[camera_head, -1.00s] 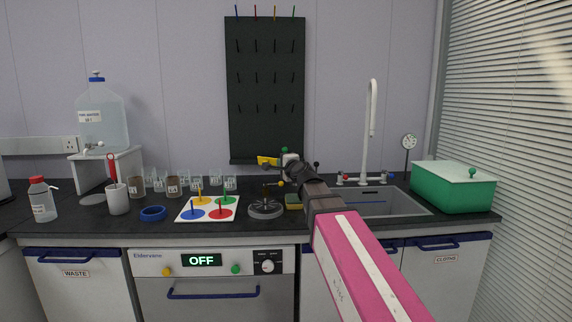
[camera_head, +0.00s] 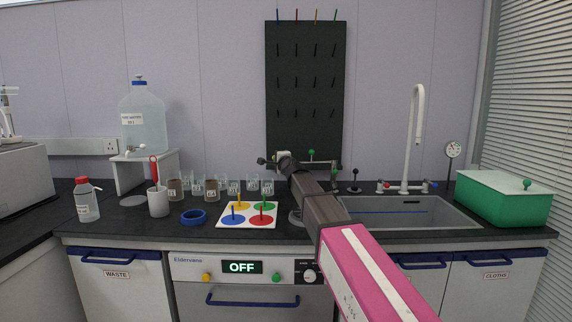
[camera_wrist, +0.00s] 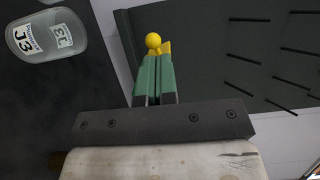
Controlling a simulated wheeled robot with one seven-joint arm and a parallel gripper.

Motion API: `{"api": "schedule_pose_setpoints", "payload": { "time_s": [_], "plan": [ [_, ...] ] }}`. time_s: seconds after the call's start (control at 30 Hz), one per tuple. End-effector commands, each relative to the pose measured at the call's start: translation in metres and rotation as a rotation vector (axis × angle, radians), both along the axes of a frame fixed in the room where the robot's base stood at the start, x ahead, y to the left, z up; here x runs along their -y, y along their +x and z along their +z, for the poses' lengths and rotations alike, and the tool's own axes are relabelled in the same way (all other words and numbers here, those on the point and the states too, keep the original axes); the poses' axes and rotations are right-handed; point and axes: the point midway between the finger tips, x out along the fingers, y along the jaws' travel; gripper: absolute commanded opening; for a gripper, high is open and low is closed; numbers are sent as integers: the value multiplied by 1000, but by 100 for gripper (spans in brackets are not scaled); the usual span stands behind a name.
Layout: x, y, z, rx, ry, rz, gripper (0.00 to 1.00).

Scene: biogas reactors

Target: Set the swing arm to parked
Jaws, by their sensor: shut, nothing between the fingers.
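My gripper (camera_wrist: 154,60) is shut and empty in the wrist view, its two green fingers side by side. A yellow ball (camera_wrist: 153,40) and a yellow wedge-shaped piece (camera_wrist: 167,47) show just past the fingertips; I cannot tell whether they touch. In the head view my arm hides the fingers and these yellow parts. A thin horizontal bar (camera_head: 324,163) with a green ball (camera_head: 312,152) above it shows right of my wrist, near a dark upright post. It looks like the swing arm, but its joint and parked position cannot be made out.
A dark disc-shaped base (camera_head: 295,217) is partly hidden behind my arm. The sink (camera_head: 435,217) with its tall tap (camera_head: 416,130) lies right. Beakers, a colored mat (camera_head: 262,207) and a blue ring (camera_head: 194,217) stand left. A dark pegboard (camera_head: 305,130) hangs behind.

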Motion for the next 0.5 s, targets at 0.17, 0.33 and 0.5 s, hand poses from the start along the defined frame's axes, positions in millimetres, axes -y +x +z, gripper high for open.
{"api": "schedule_pose_setpoints", "payload": {
  "time_s": [0.17,0.33,0.5],
  "plan": [
    [-13,29,0,0,0,0,0],
    [-18,43,0,0,0,0,0],
    [-19,49,0,0,0,0,0]
  ]
}}
